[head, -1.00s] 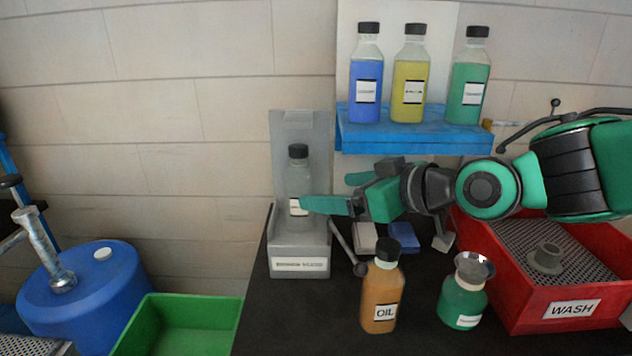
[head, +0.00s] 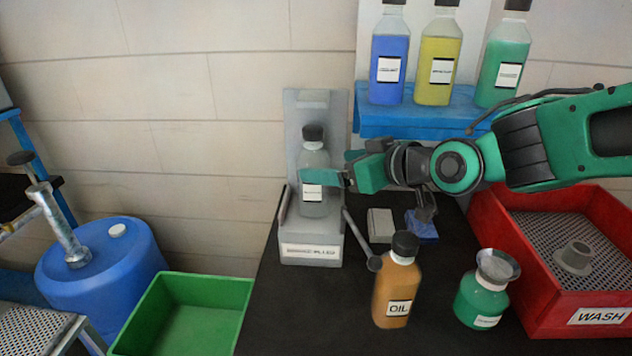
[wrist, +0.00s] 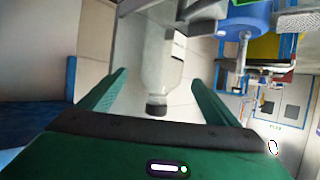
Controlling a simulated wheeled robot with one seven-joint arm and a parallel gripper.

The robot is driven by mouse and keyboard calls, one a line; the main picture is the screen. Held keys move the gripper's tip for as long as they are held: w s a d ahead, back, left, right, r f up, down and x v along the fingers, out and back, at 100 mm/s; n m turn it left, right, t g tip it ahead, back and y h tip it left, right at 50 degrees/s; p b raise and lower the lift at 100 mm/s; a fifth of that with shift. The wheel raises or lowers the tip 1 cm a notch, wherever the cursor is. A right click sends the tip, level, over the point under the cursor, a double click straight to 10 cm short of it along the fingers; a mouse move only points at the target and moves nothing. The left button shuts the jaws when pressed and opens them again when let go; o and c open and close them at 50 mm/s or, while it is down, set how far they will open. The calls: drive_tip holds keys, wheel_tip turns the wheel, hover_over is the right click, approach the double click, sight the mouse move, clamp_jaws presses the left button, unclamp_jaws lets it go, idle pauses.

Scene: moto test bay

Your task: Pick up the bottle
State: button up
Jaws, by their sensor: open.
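The bottle (head: 315,161) is clear, with a black cap and a white label, and stands upright in a grey holder (head: 311,254) with a tall back plate. My gripper (head: 328,172) is at the bottle from the right, level with its upper body. The near finger crosses in front of the bottle just above the label; the far finger is mostly hidden. In the wrist view the bottle (wrist: 161,72) lies between the two spread fingers of my gripper (wrist: 158,80), with gaps visible on both sides.
An amber OIL bottle (head: 396,284) and a green flask (head: 482,290) stand on the black bench below my arm. A red WASH bin (head: 560,318) is at right. A blue shelf (head: 420,122) holds three coloured bottles. A green crate (head: 190,315) and blue drum (head: 100,265) are at left.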

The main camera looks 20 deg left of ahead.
sight(327, 165)
drive_tip(key=x, duration=0.4)
drive_tip(key=shift+f, duration=0.15)
drive_tip(key=c, duration=1.1)
drive_tip(key=shift+c, duration=0.2)
